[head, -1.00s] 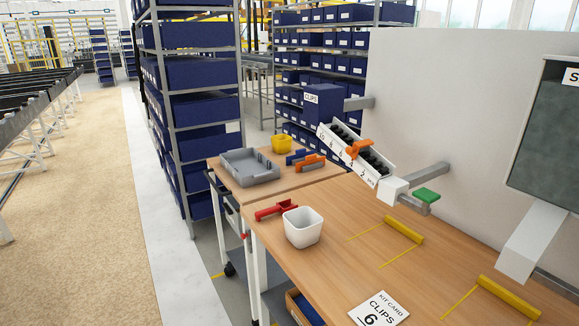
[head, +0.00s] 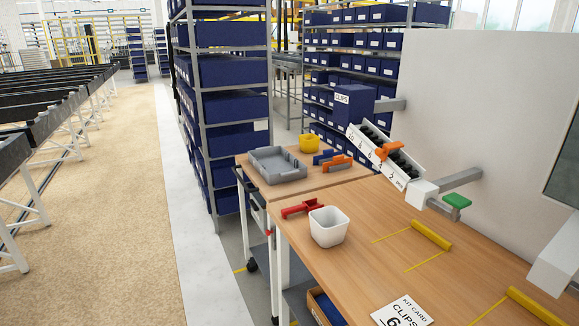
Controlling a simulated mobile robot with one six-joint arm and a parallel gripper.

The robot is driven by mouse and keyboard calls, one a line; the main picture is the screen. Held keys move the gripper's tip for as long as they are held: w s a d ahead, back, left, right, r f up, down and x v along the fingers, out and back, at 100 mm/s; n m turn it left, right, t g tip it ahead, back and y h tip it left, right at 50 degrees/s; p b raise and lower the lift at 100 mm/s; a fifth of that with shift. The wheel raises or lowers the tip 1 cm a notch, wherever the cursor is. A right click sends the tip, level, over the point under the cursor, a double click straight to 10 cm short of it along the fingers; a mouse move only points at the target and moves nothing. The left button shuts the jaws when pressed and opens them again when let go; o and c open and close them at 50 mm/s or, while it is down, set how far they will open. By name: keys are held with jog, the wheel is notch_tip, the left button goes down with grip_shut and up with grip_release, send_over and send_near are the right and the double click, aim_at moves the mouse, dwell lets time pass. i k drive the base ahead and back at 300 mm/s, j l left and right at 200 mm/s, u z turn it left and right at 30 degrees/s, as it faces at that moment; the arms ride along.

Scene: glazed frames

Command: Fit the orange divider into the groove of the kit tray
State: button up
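The grey kit tray (head: 262,172) lies on the wooden top of a cart beyond the workbench, near the middle of the head view. It has low walls and some raised parts inside; its groove is too small to make out. An orange piece (head: 338,163), which looks like the orange divider, lies on the cart top to the right of the tray, apart from it. A blue piece (head: 324,156) lies close behind it. My gripper is not in view.
A yellow bowl (head: 309,143) stands behind the tray. The workbench (head: 370,270) holds a white bin (head: 328,227), a red tool (head: 302,208) and a kit card (head: 403,313). A clip dispenser (head: 384,153) overhangs its back. Open floor (head: 110,220) lies left, beside a tall shelf (head: 228,110).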

aim_at(276, 165)
jog(key=i+j+z, duration=0.4)
jog(key=j+z, duration=0.2)
jog(key=i+j+z, duration=0.1)
jog(key=j+z, duration=0.15)
jog(key=j, duration=0.25)
jog(key=i+j+z, duration=0.1)
jog(key=j+z, duration=0.2)
jog(key=j, duration=0.15)
jog(key=j+z, duration=0.3)
jog(key=j, duration=0.15)
jog(key=j+z, duration=0.25)
jog(key=j, duration=0.25)
jog(key=j+z, duration=0.25)
jog(key=j, duration=0.25)
jog(key=j+z, duration=0.2)
jog(key=j, duration=0.3)
jog(key=j+z, duration=0.25)
jog(key=j, duration=0.2)
jog(key=k+j+z, duration=0.1)
jog(key=j+z, duration=0.15)
jog(key=j, duration=0.25)
jog(key=k+j+z, duration=0.25)
jog(key=j, duration=0.2)
jog(key=i+j, duration=0.15)
jog(key=i, duration=0.4)
jog(key=l+z, duration=0.05)
